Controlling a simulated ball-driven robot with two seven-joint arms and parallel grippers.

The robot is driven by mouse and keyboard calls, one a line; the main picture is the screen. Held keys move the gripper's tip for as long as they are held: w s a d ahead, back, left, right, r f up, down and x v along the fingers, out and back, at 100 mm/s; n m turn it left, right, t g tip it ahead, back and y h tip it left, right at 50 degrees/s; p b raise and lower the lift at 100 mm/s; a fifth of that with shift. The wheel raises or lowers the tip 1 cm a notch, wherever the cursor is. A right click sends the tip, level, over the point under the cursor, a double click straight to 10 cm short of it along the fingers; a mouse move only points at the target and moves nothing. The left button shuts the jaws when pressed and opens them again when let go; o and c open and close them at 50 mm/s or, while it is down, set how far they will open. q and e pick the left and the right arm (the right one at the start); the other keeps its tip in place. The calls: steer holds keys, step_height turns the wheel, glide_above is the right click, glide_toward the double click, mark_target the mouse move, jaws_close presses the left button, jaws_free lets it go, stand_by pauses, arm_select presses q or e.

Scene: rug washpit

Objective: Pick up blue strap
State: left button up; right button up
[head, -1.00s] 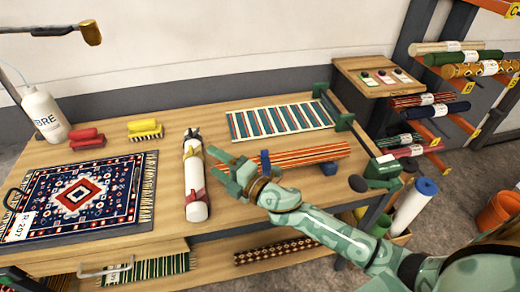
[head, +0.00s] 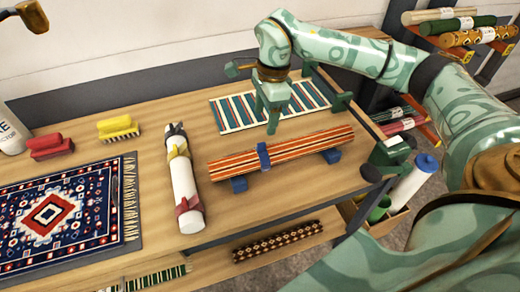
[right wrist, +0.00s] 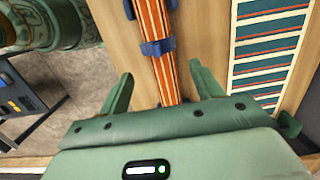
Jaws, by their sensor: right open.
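The blue strap (head: 263,155) goes around the striped rolled rug (head: 310,142), left of the roll's middle in the head view. The roll lies across two blue supports (head: 239,184) on the bench. In the right wrist view, the strap (right wrist: 157,47) crosses the roll (right wrist: 165,75) beyond my fingertips. My right gripper (head: 272,118) is open and empty, above and behind the roll near the flat striped rug. In its wrist view, the open fingers (right wrist: 162,90) appear on either side of the roll, apart from the strap. My left gripper is out of view.
A white roll (head: 184,185) with tied bands lies left of the striped roll. A flat striped rug (head: 232,112) lies behind it. A patterned rug (head: 60,210) and brushes (head: 118,127) are further left. A green clamp (head: 390,155) stands at the bench's right end.

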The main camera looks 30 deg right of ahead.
glide_above(262, 144)
steer(key=f, duration=0.4)
steer(key=shift+w+d+f+b, duration=0.25)
steer(key=shift+d+f+b, duration=0.05)
steer(key=shift+d+f, duration=0.05)
steer(key=f, duration=0.3)
steer(key=f+b, duration=0.1)
steer(key=f, duration=0.1)
steer(key=shift+s+a+f, duration=0.15)
steer(key=shift+a+f, duration=0.1)
steer(key=shift+a, duration=0.1)
steer(key=c, duration=1)
steer(key=shift+c, duration=0.3)
